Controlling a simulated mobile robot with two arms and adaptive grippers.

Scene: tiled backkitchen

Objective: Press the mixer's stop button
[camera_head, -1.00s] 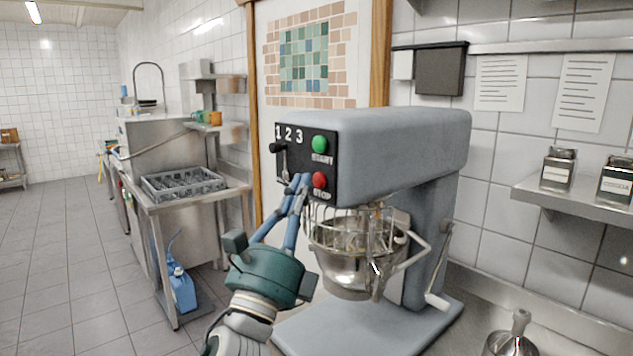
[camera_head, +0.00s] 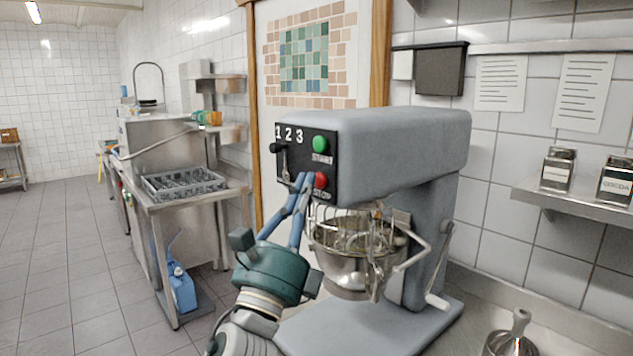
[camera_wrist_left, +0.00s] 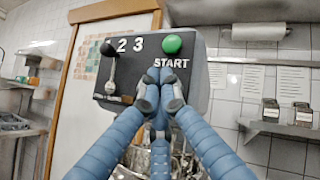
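The grey mixer (camera_head: 410,150) stands on a steel counter, with a black control panel on its front. The red stop button (camera_head: 321,180) is low on the panel, above the "STOP" label. The green start button (camera_head: 319,144) is above it and also shows in the left wrist view (camera_wrist_left: 173,44). My left gripper (camera_head: 306,179) is shut and empty, its blue fingertips at the left edge of the stop button; I cannot tell whether they touch it. In the left wrist view its fingertips (camera_wrist_left: 160,79) are together and hide the stop button. My right gripper is out of view.
A black speed lever (camera_head: 280,148) sits on the panel's left, close to the fingers. The steel bowl (camera_head: 350,265) with its wire guard is below the panel. A shelf with jars (camera_head: 558,170) is at the right.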

